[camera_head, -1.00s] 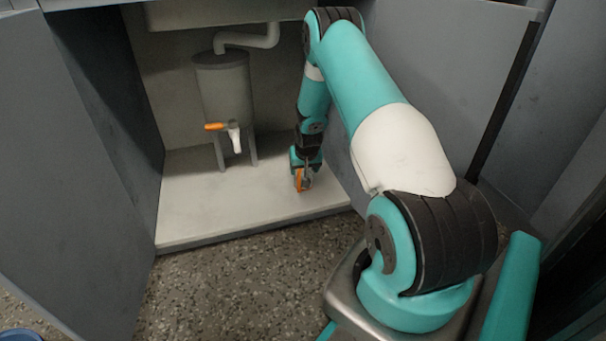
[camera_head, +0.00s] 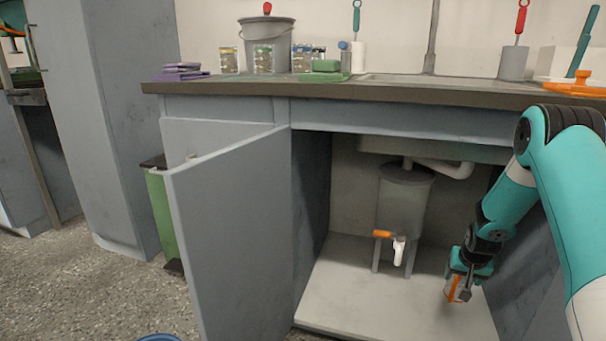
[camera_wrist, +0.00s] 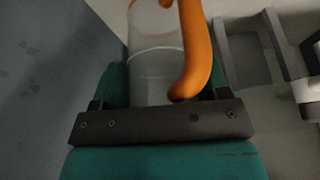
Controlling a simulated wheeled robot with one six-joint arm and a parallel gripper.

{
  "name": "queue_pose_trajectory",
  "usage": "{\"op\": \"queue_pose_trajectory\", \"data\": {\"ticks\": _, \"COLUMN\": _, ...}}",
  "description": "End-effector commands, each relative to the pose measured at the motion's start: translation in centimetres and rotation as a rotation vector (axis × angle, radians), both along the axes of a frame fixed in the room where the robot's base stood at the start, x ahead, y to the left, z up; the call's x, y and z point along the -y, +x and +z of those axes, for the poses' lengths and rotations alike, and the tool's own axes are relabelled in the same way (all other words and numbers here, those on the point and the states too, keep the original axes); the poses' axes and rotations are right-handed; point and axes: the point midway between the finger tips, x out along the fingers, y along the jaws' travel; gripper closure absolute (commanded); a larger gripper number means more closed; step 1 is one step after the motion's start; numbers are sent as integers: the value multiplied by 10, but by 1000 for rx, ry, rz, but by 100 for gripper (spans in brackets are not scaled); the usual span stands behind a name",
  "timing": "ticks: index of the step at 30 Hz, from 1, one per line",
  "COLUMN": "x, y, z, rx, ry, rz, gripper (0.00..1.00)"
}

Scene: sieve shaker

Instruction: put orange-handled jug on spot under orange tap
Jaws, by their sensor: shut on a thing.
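The orange-handled jug (camera_wrist: 155,60) is clear, and its orange handle (camera_wrist: 198,50) stands between my gripper's jaws in the wrist view. My gripper (camera_head: 458,284) is shut on the jug inside the open cabinet; in the head view mostly the orange handle shows. The orange tap (camera_head: 383,234) has a white spout (camera_head: 399,251) and sits low on a grey tank (camera_head: 402,200), left of my gripper. The cabinet floor (camera_head: 385,292) beneath the tap is bare, with no mark visible. I cannot tell whether the jug touches the floor.
An open cabinet door (camera_head: 235,240) stands left of the opening. The counter (camera_head: 400,88) runs above, with a lidded bucket (camera_head: 266,45) and several small items on it. A white pipe (camera_head: 450,168) joins the tank's top. A green bin (camera_head: 162,215) stands beyond the door.

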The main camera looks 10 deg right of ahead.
Motion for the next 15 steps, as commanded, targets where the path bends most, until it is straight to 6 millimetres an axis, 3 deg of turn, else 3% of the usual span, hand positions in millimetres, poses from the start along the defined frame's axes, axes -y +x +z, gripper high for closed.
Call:
{"op": "queue_pose_trajectory", "data": {"ticks": 1, "x": -18, "y": 4, "z": 20, "rx": 3, "ry": -1, "rz": 37, "gripper": 57}}
{"op": "queue_pose_trajectory", "data": {"ticks": 7, "x": -116, "y": 3, "z": 88, "rx": 2, "ry": -1, "rz": 228, "gripper": 57}}
{"op": "queue_pose_trajectory", "data": {"ticks": 12, "x": -194, "y": -17, "z": 139, "rx": 2, "ry": -1, "rz": 395, "gripper": 57}}
{"op": "queue_pose_trajectory", "data": {"ticks": 15, "x": -227, "y": -32, "z": 161, "rx": 2, "ry": 0, "rz": 470, "gripper": 57}}
